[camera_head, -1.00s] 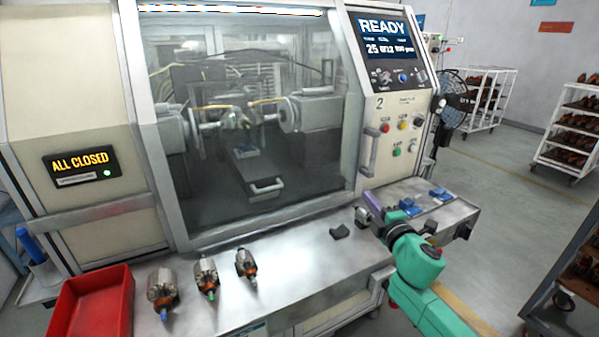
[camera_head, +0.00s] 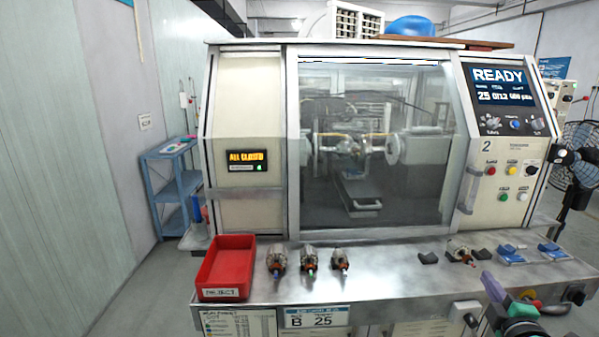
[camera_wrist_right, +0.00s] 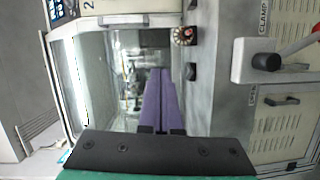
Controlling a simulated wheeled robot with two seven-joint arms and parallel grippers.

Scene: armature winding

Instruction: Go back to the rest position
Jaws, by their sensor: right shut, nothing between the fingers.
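My right gripper (camera_head: 497,292) is at the lower right of the head view, in front of the machine's ledge. Its purple fingers also show in the right wrist view (camera_wrist_right: 158,100), shut together with nothing between them. They are apart from every object. The winding machine (camera_head: 245,110) stands ahead with its clear door (camera_head: 375,200) closed. Its screen (camera_head: 503,87) reads READY and a sign (camera_head: 246,160) reads ALL CLOSED. An armature is held inside behind the door. My left gripper is in neither view.
A red reject bin (camera_head: 226,268) and several armatures (camera_head: 309,260) stand on the steel ledge (camera_head: 390,275). Another armature (camera_head: 460,251) sits by black blocks to the right, with blue pieces (camera_head: 511,256) beyond. A fan (camera_head: 577,155) and a blue shelf (camera_head: 172,190) flank the machine.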

